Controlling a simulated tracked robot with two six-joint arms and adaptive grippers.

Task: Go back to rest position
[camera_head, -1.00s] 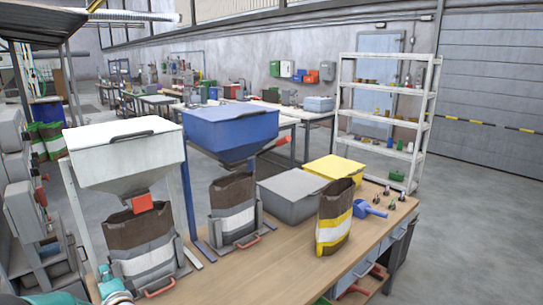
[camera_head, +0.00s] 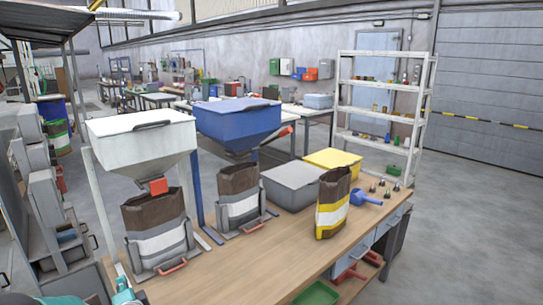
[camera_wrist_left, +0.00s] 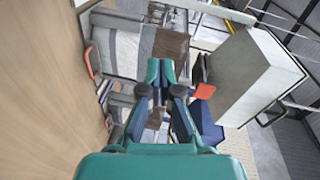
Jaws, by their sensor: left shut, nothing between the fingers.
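My left gripper (camera_head: 125,291) shows at the bottom left of the head view, in front of the bench's near left end. In the left wrist view its green and dark fingers (camera_wrist_left: 163,72) are shut with nothing between them. A brown, grey and white bag (camera_head: 158,232) stands in a grey holder under the white hopper (camera_head: 140,137). In the wrist view this bag (camera_wrist_left: 140,48) and the white hopper (camera_wrist_left: 250,78) lie beyond the fingertips, seen sideways. My right gripper is in neither view.
The wooden bench (camera_head: 260,268) is bare at its front. A second bag (camera_head: 239,200) stands under the blue hopper (camera_head: 236,124). A yellow-striped bag (camera_head: 332,205), grey bin (camera_head: 290,186) and blue scoop (camera_head: 366,197) stand further right. Floor is clear at the right.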

